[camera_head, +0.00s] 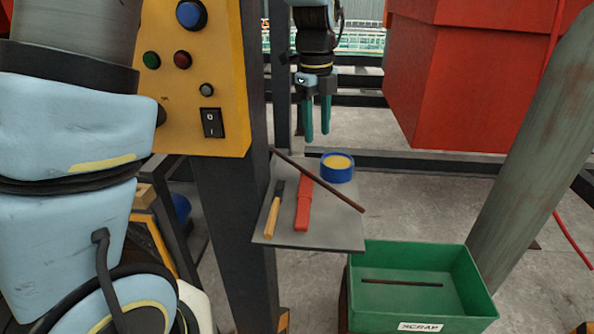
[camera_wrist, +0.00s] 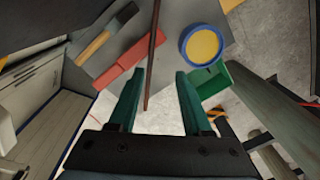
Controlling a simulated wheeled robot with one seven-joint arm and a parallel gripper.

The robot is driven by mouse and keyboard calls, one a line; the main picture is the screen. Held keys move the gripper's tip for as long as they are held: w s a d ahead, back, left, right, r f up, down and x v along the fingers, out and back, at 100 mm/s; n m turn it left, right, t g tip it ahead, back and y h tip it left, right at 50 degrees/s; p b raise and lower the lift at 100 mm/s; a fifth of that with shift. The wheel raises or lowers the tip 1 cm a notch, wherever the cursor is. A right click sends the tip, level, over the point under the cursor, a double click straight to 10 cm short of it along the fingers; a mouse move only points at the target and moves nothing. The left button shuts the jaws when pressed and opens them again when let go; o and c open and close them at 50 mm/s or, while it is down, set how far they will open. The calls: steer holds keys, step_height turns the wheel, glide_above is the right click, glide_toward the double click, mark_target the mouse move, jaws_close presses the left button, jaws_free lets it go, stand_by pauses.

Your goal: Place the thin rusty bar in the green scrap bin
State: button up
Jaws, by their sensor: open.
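A thin rusty bar (camera_head: 335,191) lies diagonally across a small grey shelf (camera_head: 335,236), its right end over the shelf's edge. My gripper (camera_head: 316,128) is open and empty, pointing down above the back of the shelf, apart from the bar. In the wrist view the bar (camera_wrist: 153,50) runs lengthwise and its end shows between the open fingers (camera_wrist: 160,82), below them. The green scrap bin (camera_head: 472,280) stands at the lower right, labelled SCRAP. Another thin dark bar (camera_head: 402,283) lies in it. The bin also shows partly in the wrist view (camera_wrist: 231,79).
The shelf also holds a red tool (camera_head: 303,207), a wooden-handled tool (camera_head: 272,217) and a blue round tin (camera_head: 338,173) with yellow inside. A yellow control box (camera_head: 205,80) on a dark post stands left, a red box (camera_head: 450,95) hangs right, and a grey pipe (camera_head: 535,150) leans beside the bin.

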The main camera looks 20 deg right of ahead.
steer(key=a, duration=0.1)
steer(key=p, duration=0.1)
glide_above(310, 173)
steer(key=shift+m+y, duration=0.3)
steer(key=f, duration=0.4)
steer(key=shift+a+f, duration=0.35)
steer(key=shift+f, duration=0.05)
steer(key=shift+d+f+p, duration=0.2)
steer(key=shift+f+p, duration=0.35)
steer(key=shift+f, duration=0.85)
steer(key=shift+d+f+p, duration=0.15)
steer(key=shift+f+p, duration=0.4)
steer(key=shift+f, duration=0.8)
jaws_close()
